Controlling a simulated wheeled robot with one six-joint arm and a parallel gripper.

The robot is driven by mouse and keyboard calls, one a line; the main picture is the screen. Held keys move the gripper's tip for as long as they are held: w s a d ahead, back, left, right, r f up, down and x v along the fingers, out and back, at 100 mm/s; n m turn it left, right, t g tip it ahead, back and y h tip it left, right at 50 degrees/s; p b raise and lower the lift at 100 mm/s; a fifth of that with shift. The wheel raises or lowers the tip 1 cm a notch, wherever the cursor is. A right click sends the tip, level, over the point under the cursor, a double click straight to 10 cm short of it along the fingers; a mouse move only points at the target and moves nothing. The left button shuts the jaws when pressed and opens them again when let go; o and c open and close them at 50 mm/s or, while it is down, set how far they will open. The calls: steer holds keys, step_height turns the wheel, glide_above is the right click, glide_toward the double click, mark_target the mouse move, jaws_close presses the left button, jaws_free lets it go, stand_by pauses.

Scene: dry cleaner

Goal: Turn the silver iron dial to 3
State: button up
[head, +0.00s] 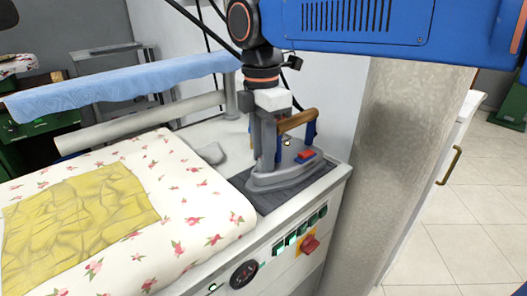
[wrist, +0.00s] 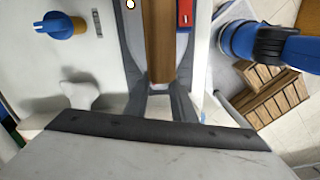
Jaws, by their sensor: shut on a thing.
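The silver iron (head: 285,177) rests upright on a dark pad on the pressing table. Its brown wooden handle (head: 298,120) stands on blue posts, and a red part (head: 306,155) sits on its top. The handle also shows at the top middle of the wrist view (wrist: 160,45). My gripper (head: 267,160) points straight down at the handle's near end and is shut on the iron. The fingers hide the part held. In the wrist view my gripper (wrist: 160,88) has its fingers close together there. I cannot make out the dial or its number.
A floral padded board (head: 195,195) with a yellow cloth (head: 80,210) lies left. A wall column (head: 395,150) stands close on the right. A blue and yellow knob (wrist: 60,25) shows in the wrist view.

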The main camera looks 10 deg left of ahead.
steer(key=shift+m, duration=0.6)
steer(key=o, duration=1.1)
steer(key=shift+c, duration=0.2)
steer(key=shift+r, duration=0.1)
step_height(320, 180, up, 17)
steer(key=shift+w+a, duration=0.2)
steer(key=shift+w, duration=0.2)
steer(key=shift+r, duration=0.1)
